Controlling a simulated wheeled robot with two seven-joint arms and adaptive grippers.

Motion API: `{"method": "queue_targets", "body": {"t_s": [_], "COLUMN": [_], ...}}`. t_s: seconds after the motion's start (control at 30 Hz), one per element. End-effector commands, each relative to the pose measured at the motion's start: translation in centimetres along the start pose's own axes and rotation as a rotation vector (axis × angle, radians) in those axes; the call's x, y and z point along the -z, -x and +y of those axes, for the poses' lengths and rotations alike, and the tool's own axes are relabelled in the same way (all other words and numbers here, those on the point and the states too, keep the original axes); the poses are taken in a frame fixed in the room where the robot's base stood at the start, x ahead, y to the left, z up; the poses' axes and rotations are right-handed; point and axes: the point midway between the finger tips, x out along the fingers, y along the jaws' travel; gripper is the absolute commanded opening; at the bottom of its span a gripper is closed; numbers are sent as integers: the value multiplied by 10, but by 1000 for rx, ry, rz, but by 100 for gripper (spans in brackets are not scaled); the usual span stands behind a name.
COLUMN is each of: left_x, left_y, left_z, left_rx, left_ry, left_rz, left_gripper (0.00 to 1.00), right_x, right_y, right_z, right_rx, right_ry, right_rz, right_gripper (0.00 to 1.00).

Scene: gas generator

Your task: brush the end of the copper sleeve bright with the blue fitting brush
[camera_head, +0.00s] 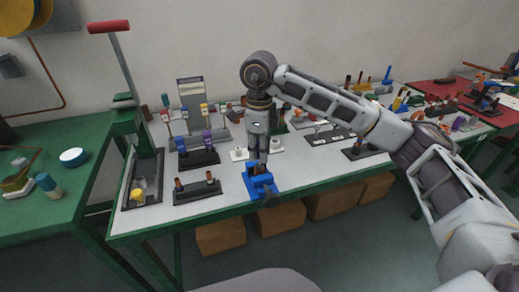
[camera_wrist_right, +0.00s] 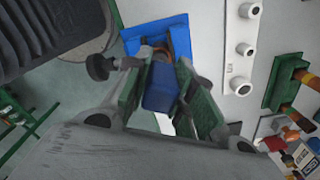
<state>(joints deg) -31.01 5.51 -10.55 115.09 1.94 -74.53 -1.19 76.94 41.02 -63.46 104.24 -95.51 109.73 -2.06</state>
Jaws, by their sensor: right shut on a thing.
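My right gripper (camera_head: 260,162) reaches down over the blue clamp (camera_head: 262,192) at the front edge of the white-topped bench. In the right wrist view its green fingers (camera_wrist_right: 172,92) are shut on a blue block-like piece, which looks like the handle of the blue fitting brush (camera_wrist_right: 160,88). The blue clamp (camera_wrist_right: 180,36) lies just beyond it, with a black knob (camera_wrist_right: 98,67) to the left. A small copper-coloured curve, likely the copper sleeve (camera_wrist_right: 152,51), shows at the far end of the brush. Whether brush and sleeve touch is hidden. My left gripper is not in view.
A dark rack with copper-tipped pieces (camera_head: 197,190) stands left of the clamp. A white block with round posts (camera_wrist_right: 238,50) is close beside it. More racks and tools crowd the bench behind. Cardboard boxes (camera_head: 278,218) sit under the bench.

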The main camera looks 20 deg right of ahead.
Motion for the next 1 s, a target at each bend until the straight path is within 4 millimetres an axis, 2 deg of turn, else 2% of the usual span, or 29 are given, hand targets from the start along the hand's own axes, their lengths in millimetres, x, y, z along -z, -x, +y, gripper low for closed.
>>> {"method": "queue_targets", "body": {"t_s": [1.0], "left_x": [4], "left_y": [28], "left_z": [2], "left_rx": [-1], "left_ry": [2], "left_rz": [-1], "left_gripper": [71], "right_x": [0], "right_y": [49], "right_z": [0], "right_rx": [2], "right_ry": [-1], "right_rz": [-3], "right_gripper": [7]}}
